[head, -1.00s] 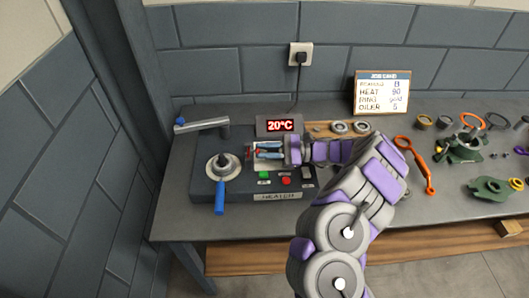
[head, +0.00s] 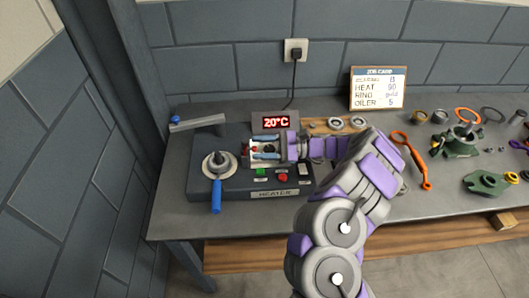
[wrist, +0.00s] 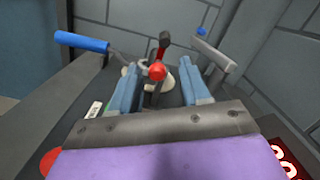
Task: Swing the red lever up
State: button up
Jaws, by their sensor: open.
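The red lever shows in the wrist view as a round red knob (wrist: 157,71) on a dark arm, between my two fingers. In the head view only a small red spot of it (head: 254,149) shows at the fingertips, on the heater box (head: 274,194). My gripper (head: 253,148) is open, pointing left over the heater, with one blue-grey finger on each side of the knob. In the wrist view my gripper (wrist: 158,75) shows gaps between both fingers and the knob. The lever's base is largely hidden.
A round dial with a blue handle (head: 216,196) is on the heater's left. A grey bar with a blue tip (head: 198,123) lies behind it. Green and red buttons (head: 283,177) sit in front of my gripper. A display (head: 275,123) reads 20°C. Rings and green parts (head: 489,184) lie right.

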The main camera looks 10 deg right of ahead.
jog(key=s+d+r+p, duration=0.1)
jog(key=s+r+p, duration=0.1)
jog(key=s, duration=0.6)
jog(key=s+d+r+p, duration=0.1)
jog(key=s+r+p, duration=0.1)
jog(key=s, duration=0.5)
jog(key=shift+s+d+r+p, duration=0.2)
jog(key=shift+s+r+p, duration=0.2)
jog(key=shift+p, duration=0.4)
jog(key=s+a+r+n+g+h, duration=0.3)
jog(key=s+r+n+h, duration=0.1)
jog(key=s+n, duration=0.15)
jog(key=s+a+r+n+g+h, duration=0.3)
jog(key=s+r+n+g+h, duration=0.15)
jog(key=s, duration=0.25)
jog(key=s+d+r+n+t+h, duration=0.1)
jog(key=s+d+t+h, duration=0.4)
jog(key=s+d+h, duration=0.5)
jog(key=shift+s+d+r+n, duration=0.15)
jog(key=shift+s+d+n, duration=0.65)
jog(key=shift+d+n, duration=0.1)
